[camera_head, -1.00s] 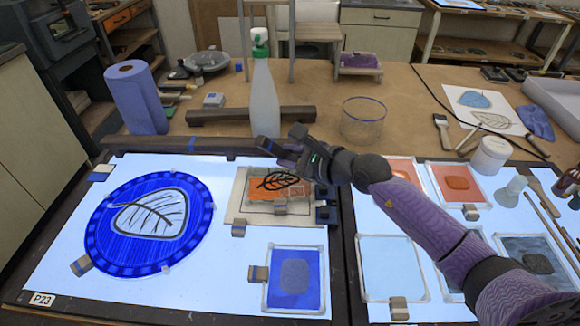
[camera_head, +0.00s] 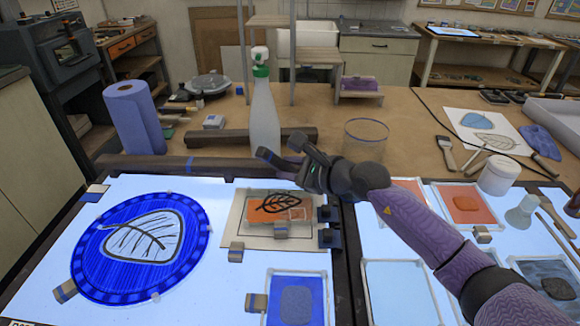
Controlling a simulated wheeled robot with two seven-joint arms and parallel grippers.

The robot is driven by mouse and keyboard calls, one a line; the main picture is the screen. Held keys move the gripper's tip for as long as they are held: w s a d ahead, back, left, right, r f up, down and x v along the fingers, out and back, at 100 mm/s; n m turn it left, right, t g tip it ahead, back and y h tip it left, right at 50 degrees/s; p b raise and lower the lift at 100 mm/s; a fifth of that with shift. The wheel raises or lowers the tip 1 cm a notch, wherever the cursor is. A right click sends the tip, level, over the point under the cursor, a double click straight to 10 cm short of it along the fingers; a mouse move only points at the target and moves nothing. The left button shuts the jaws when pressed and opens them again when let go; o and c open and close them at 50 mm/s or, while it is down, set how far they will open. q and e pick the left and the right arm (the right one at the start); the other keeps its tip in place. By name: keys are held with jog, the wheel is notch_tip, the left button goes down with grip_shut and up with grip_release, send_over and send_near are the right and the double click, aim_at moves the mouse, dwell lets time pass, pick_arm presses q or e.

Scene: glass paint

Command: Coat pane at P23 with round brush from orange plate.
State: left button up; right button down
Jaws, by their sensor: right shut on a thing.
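The pane at P23 is a round blue glass disc (camera_head: 88,250) with a pale, black-veined leaf, lying on the left light table. Its label shows only as a sliver at the bottom edge. My right gripper (camera_head: 279,149) is above the back of that table, right of the disc and apart from it. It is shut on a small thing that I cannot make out. Orange plates (camera_head: 467,203) lie on the right light table, and an orange pane with a black leaf (camera_head: 268,213) lies below the gripper. I cannot pick out the round brush. My left gripper is not in view.
A green-capped bottle (camera_head: 264,115) and a clear jar (camera_head: 366,140) stand behind the gripper. A blue roll (camera_head: 135,118) stands back left. A blue pane (camera_head: 296,285) lies front centre, and a white pot (camera_head: 499,175) stands at right.

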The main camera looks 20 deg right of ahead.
aim_at(272, 167)
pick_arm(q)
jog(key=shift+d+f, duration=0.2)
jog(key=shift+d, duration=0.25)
pick_arm(e)
jog(key=shift+f, duration=0.2)
jog(key=shift+w+a+r+p, duration=0.15)
jog(key=shift+a+p, duration=0.1)
jog(key=shift+a, duration=0.25)
jog(key=shift+w+a+p, duration=0.15)
jog(key=shift+a+p, duration=0.1)
jog(key=shift+a, duration=0.25)
jog(key=shift+w+a, duration=0.25)
jog(key=shift+a, duration=0.35)
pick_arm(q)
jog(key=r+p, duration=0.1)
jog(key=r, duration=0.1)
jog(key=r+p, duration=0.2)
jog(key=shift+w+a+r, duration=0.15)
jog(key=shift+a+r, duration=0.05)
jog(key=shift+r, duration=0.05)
pick_arm(e)
jog(key=w+a, duration=0.3)
jog(key=a, duration=0.5)
jog(key=shift+a, duration=0.2)
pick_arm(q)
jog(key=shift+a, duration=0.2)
